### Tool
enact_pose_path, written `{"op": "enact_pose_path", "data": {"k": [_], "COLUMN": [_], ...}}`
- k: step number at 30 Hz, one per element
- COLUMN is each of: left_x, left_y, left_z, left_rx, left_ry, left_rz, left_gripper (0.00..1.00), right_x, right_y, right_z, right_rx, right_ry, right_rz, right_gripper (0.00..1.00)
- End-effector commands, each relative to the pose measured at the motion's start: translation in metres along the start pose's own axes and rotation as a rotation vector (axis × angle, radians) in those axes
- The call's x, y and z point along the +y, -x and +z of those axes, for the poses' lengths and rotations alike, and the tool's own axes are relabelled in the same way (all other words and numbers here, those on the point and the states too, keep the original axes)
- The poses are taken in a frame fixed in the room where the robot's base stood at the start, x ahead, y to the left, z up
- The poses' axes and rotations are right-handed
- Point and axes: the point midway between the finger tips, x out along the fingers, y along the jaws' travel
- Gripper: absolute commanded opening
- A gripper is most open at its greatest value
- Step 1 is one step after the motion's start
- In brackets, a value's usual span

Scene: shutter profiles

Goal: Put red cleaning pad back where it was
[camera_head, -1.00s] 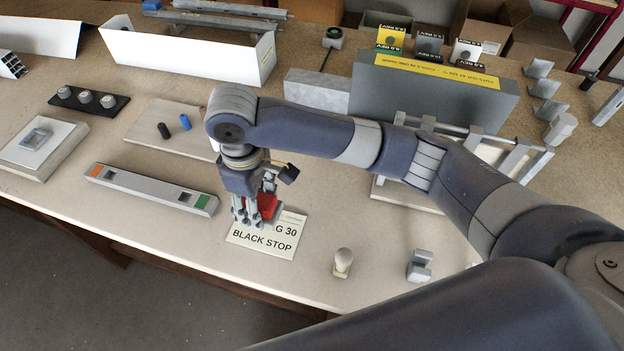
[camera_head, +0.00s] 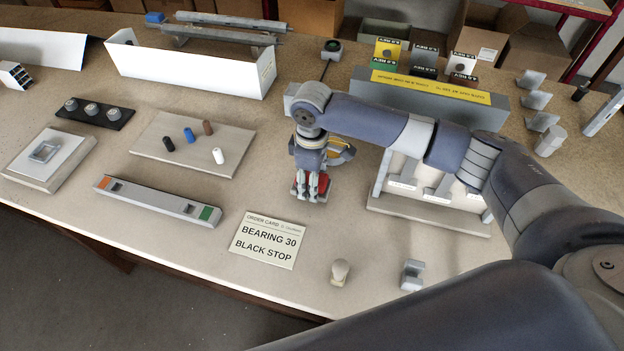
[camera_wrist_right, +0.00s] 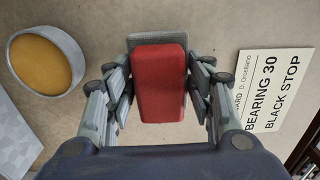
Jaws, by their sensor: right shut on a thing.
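The red cleaning pad (camera_head: 323,183) is held in my right gripper (camera_head: 311,190), to the right of and beyond the order card. In the right wrist view the pad (camera_wrist_right: 159,80) is a red block with a grey plate behind it, and the fingers of my right gripper (camera_wrist_right: 160,92) close on it from both sides. The gripper hides part of the pad in the head view, and I cannot tell whether the pad touches the table. A round grey dish with a yellow face (camera_wrist_right: 38,62) lies near it. My left gripper is not in view.
The order card (camera_head: 264,240) reads BEARING 30, BLACK STOP. A grey rack (camera_head: 430,200) stands close on the right. A light knob (camera_head: 340,272) and a grey block (camera_head: 412,275) are near the front edge. A board with coloured pegs (camera_head: 160,139) lies left.

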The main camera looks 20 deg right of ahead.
Motion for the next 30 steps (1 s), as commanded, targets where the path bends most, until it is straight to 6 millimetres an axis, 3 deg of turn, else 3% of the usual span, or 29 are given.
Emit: {"op": "enact_pose_path", "data": {"k": [4, 15, 16, 18, 30], "left_x": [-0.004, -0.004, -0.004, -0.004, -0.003], "left_y": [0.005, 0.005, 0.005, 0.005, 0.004], "left_z": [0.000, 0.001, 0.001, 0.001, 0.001], "left_rx": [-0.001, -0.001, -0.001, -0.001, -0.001], "left_ry": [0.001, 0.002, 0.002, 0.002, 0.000], "left_rz": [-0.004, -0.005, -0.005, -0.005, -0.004], "left_gripper": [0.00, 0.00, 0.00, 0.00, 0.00], "right_x": [0.000, -0.001, 0.000, 0.000, 0.000], "right_y": [-0.011, -0.016, -0.015, -0.015, -0.012], "right_z": [0.000, -0.001, -0.001, -0.001, 0.000], "right_rx": [0.000, 0.001, 0.001, 0.001, 0.001], "right_ry": [0.000, 0.000, 0.000, 0.000, 0.000], "right_rz": [0.000, 0.000, 0.001, 0.001, 0.002], "right_gripper": [0.30, 0.30, 0.56, 0.70, 0.70]}}
